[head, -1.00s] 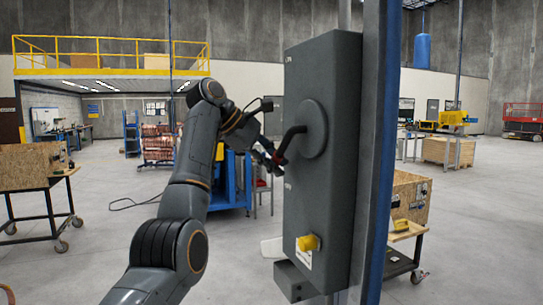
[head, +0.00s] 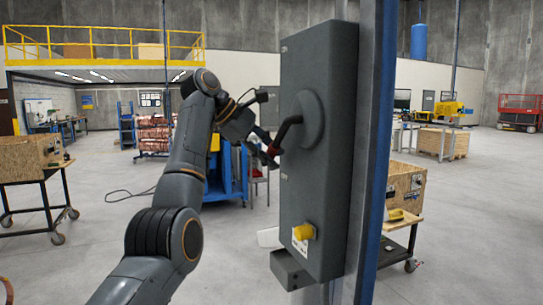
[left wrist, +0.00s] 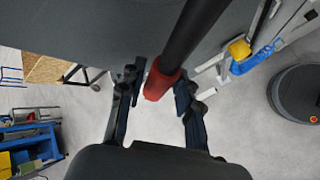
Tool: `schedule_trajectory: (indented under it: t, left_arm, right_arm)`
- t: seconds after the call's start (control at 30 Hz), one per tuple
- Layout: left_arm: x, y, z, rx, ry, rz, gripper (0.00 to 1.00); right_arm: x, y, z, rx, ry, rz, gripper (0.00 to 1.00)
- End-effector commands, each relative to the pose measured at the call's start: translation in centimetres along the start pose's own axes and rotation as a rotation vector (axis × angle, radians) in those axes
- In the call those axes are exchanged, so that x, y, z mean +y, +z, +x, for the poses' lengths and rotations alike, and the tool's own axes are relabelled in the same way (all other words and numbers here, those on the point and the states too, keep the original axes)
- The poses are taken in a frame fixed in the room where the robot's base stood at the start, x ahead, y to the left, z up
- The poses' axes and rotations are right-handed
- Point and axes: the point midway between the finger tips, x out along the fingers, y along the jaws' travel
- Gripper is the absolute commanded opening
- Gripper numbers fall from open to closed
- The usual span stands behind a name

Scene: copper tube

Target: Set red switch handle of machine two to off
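The grey switch box (head: 322,190) stands upright on a post in the head view. Its round hub (head: 318,122) carries a dark switch handle (head: 287,132) that slants down-left to a red end (head: 274,150). My left gripper (head: 266,156) is at that red end, partly hidden behind and beside it. In the left wrist view, the red end (left wrist: 160,82) lies between the two fingers of my left gripper (left wrist: 159,88), with gaps visible on both sides. The gripper is open around it. My right gripper is not in view.
Wooden crates on carts stand at left (head: 28,158) and right (head: 403,190). A blue cabinet (head: 226,178) is behind my arm.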

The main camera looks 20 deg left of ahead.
Motion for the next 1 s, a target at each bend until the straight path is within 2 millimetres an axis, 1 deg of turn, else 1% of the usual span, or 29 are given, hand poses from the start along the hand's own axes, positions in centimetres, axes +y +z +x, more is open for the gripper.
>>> schedule_trajectory:
  t: [0.17,0.4,0.5,0.7,1.0]
  left_arm:
    - [0.1,0.0,-3.0,0.000,0.006,-0.001,0.34]
    - [0.1,-0.1,-8.2,0.000,0.003,-0.001,0.34]
    - [0.0,-0.2,-9.8,0.002,-0.001,-0.002,0.34]
    - [-0.1,-0.2,-11.4,0.001,-0.002,-0.002,0.34]
    - [-0.1,-0.2,-11.6,0.000,-0.002,-0.003,0.34]
  right_arm:
    - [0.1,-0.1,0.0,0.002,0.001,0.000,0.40]
    - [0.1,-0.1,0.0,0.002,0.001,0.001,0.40]
    - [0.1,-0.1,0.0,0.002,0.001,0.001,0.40]
    - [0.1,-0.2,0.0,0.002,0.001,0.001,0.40]
    - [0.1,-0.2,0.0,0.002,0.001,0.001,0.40]
